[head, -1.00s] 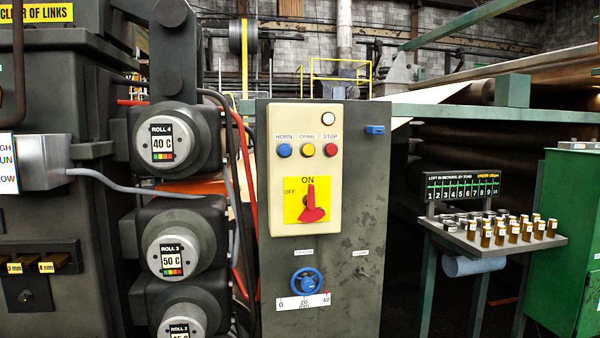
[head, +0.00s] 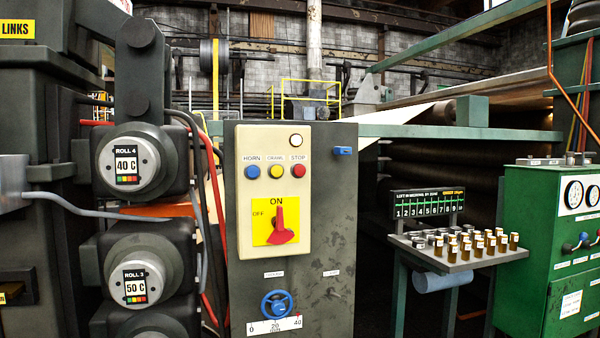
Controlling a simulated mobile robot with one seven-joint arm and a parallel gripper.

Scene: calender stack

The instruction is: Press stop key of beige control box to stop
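The beige control box (head: 247,190) is mounted on the upper front of a dark grey cabinet (head: 335,220), left of the picture's middle. Its red stop key (head: 298,171), under the label STOP, is the rightmost of three round keys. The yellow crawl key (head: 276,172) and the blue horn key (head: 252,172) sit to its left. A white round lamp (head: 296,140) is above them. Below is a red rotary switch (head: 281,225) on a yellow ON/OFF plate, its narrow end pointing up at ON. My gripper is not in view.
A blue handwheel (head: 277,304) with a scale is below the box. Roll housings (head: 150,255) with hoses stand at left. A small table with several brown bottles (head: 466,247) and a green cabinet (head: 535,305) are at right.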

